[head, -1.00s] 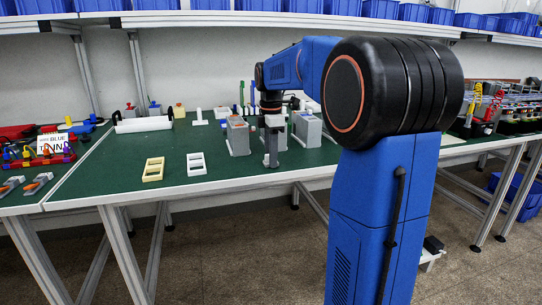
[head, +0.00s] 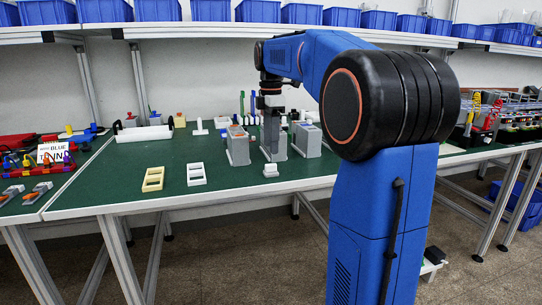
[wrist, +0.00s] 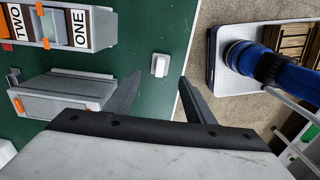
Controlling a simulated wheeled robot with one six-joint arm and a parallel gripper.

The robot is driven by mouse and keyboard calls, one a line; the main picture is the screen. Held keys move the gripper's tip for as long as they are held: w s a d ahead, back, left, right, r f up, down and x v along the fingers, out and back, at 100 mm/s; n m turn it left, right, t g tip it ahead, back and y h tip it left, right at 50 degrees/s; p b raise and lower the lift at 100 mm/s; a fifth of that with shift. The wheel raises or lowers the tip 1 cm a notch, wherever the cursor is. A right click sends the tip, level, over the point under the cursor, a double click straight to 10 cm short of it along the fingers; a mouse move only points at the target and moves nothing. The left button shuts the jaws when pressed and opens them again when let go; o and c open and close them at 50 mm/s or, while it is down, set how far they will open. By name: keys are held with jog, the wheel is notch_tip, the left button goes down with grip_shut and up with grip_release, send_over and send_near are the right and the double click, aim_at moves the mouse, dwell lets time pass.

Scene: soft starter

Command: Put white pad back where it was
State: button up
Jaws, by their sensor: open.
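The small white pad (head: 270,171) lies on the green table top near its front edge. It also shows in the wrist view (wrist: 159,65), beyond the fingertips and between them in the picture. My gripper (head: 271,155) is above and behind the pad in the head view, by the grey boxes. In the wrist view my gripper (wrist: 160,82) has its two dark fingers spread wide with nothing between them. The pad is apart from both fingers.
Several grey boxes, one at left (head: 238,146) and one at right (head: 307,139), stand around my gripper. A yellow frame (head: 146,180) and a white frame (head: 189,174) lie to the left. The table's front edge (wrist: 190,40) is close to the pad.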

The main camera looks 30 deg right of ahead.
jog(key=shift+r, duration=1.7)
jog(key=s+a+f+m+t, duration=0.1)
jog(key=s+a+f+m, duration=0.4)
jog(key=s+f, duration=0.3)
jog(key=s+a+f+m+t, duration=0.2)
jog(key=s+a+f+m, duration=0.3)
jog(key=s+f, duration=0.3)
jog(key=s+a+f+m+t, duration=0.1)
jog(key=s+a+f+m, duration=0.3)
jog(key=s+f, duration=0.4)
jog(key=s+a, duration=0.1)
jog(key=s, duration=0.5)
jog(key=shift+a+f+m+t, duration=0.4)
